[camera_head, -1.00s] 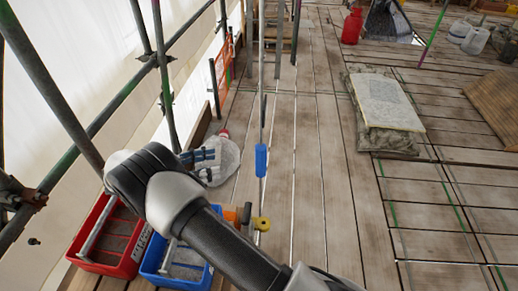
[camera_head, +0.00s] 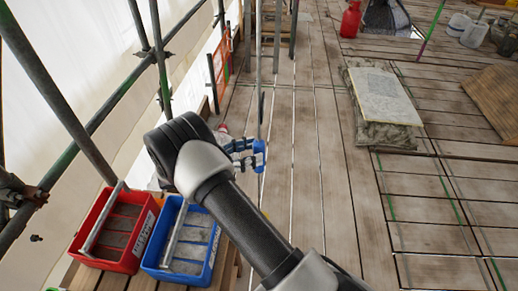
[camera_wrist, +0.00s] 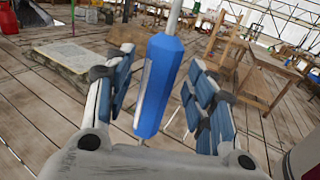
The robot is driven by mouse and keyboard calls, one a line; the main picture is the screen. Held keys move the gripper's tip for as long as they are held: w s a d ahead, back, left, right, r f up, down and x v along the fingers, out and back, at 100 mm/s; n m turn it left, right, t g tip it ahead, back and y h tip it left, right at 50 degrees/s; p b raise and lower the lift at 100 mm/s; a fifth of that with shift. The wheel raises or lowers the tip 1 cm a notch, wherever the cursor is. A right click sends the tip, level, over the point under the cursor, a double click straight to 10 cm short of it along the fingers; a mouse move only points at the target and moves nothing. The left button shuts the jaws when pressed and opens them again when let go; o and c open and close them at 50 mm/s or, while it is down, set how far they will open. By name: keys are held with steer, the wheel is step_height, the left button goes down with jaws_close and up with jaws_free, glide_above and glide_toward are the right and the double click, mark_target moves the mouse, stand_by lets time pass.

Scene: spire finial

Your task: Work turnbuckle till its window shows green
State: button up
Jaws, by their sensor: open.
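The turnbuckle (camera_wrist: 160,85) is a blue faceted body on a thin upright rod. It stands slightly tilted in the wrist view, between my gripper's two blue-padded fingers. A pale narrow window strip shows on its left side; I see no green in it. My gripper (camera_wrist: 165,95) is open around the turnbuckle, with a visible gap on each side. In the head view, my gripper (camera_head: 245,152) is at the rod, and its fingers hide most of the turnbuckle (camera_head: 259,147).
A red tote (camera_head: 118,232) and a blue tote (camera_head: 184,243) stand at lower left. Scaffold poles (camera_head: 62,95) run along the left side. A cement bag on a stack (camera_head: 383,102) lies to the right. The plank deck between is clear.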

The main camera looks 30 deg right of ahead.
mark_target(259, 150)
steer(key=shift+s+d, duration=0.2)
steer(key=shift+d, duration=1.35)
steer(key=c, duration=1.1)
